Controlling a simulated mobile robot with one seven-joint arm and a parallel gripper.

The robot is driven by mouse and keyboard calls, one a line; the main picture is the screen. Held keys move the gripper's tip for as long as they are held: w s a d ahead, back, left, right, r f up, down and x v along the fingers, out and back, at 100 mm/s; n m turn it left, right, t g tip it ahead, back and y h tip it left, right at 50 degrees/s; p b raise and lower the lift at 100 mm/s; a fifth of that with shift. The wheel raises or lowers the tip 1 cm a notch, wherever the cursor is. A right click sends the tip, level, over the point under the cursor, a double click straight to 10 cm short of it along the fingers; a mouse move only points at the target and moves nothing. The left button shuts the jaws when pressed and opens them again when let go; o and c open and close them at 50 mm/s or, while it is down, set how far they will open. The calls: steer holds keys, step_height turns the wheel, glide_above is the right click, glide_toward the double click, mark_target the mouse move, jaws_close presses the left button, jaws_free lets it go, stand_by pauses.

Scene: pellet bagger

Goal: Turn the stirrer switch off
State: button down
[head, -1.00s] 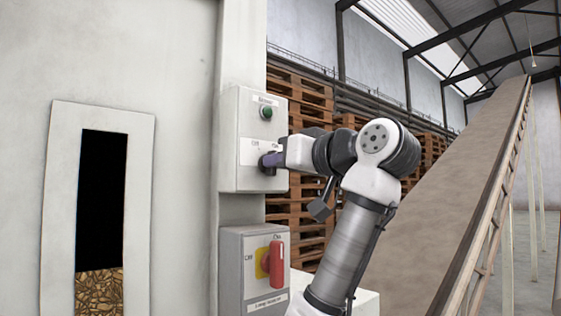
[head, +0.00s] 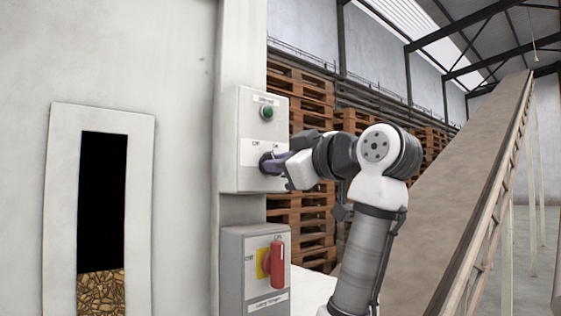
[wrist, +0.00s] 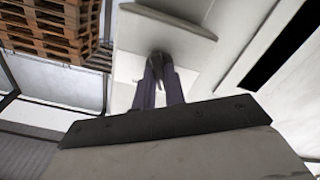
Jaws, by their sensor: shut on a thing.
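The upper grey switch box (head: 233,140) is fixed to a white post and has a green button or lamp (head: 267,113) near its top. My gripper (head: 272,162), with purple fingers, is shut on this switch knob from the right. In the wrist view the two fingers close on the dark knob (wrist: 159,60) against the pale box face. The knob's exact angle is hard to see behind the fingers.
A lower grey box (head: 236,280) carries a red handle (head: 277,264) on a yellow plate, close under my arm. A window (head: 102,205) on the left shows brown pellets. Wooden pallets (head: 300,95) and a sloping conveyor (head: 455,200) stand behind and right.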

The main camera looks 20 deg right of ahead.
stand_by(0.4)
steer(key=c, duration=1.5)
jaws_free()
steer(key=shift+o, duration=0.2)
steer(key=shift+s, duration=0.1)
steer(key=b+v, duration=0.3)
steer(key=v, duration=1)
steer(key=shift+s+d, duration=0.15)
steer(key=shift+s, duration=0.2)
